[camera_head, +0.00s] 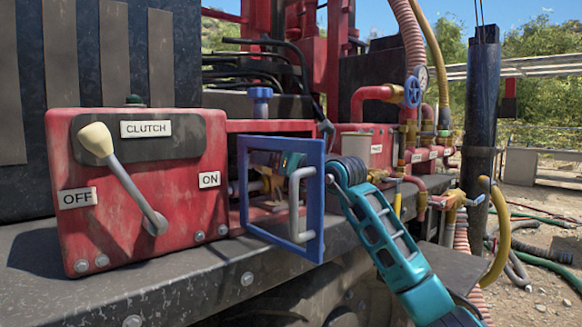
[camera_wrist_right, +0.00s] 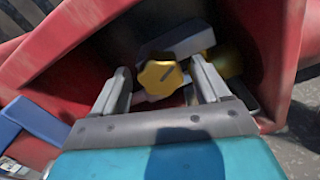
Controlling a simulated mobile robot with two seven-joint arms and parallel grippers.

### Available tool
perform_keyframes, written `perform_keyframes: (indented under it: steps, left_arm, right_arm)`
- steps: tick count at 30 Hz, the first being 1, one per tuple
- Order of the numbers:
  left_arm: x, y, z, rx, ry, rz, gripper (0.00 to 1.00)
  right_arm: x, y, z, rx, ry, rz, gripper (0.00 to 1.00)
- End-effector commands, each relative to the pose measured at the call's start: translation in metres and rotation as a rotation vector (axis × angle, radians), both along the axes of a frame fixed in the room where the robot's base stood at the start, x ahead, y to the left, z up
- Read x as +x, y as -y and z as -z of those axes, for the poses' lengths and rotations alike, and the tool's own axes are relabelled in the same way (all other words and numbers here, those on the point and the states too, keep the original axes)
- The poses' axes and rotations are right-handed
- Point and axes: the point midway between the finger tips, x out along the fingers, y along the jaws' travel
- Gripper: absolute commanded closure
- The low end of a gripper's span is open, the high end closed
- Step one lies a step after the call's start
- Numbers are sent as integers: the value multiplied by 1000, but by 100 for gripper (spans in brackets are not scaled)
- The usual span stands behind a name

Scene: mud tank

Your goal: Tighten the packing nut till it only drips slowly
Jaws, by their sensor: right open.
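A yellow lobed nut (camera_wrist_right: 160,77), which looks like the packing nut, sits inside the red recess in the right wrist view. My right gripper (camera_wrist_right: 160,70) is open, with one grey finger on each side of the nut. Gaps show between the nut and both fingers, so it is not gripped. A grey metal block and a brass part (camera_wrist_right: 226,62) lie behind the nut. In the head view my right arm reaches in from the right behind the blue frame, which partly hides the hand. No drip or water can be made out. My left gripper is not in view.
The blue frame (camera_head: 243,200) with a grey handle (camera_head: 294,205) stands before the red recess, close to my right arm. A red clutch box (camera_head: 190,130) with a lever (camera_head: 130,185) is at left. Pipes with a blue handwheel (camera_head: 412,91) stand at right.

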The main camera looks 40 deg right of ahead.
Motion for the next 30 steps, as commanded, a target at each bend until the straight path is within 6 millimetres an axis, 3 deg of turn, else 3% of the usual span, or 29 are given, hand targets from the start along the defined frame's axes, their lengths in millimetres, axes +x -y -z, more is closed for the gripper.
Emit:
perform_keyframes:
  steps: [15, 21, 30]
  left_arm:
    - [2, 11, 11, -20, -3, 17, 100]
    - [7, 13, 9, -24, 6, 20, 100]
    - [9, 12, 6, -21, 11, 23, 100]
  right_arm:
    - [-100, 7, 3, -6, -2, 0, 25]
    - [-118, 9, 1, -2, -1, 0, 25]
    - [-122, 9, 0, -2, -1, 0, 25]
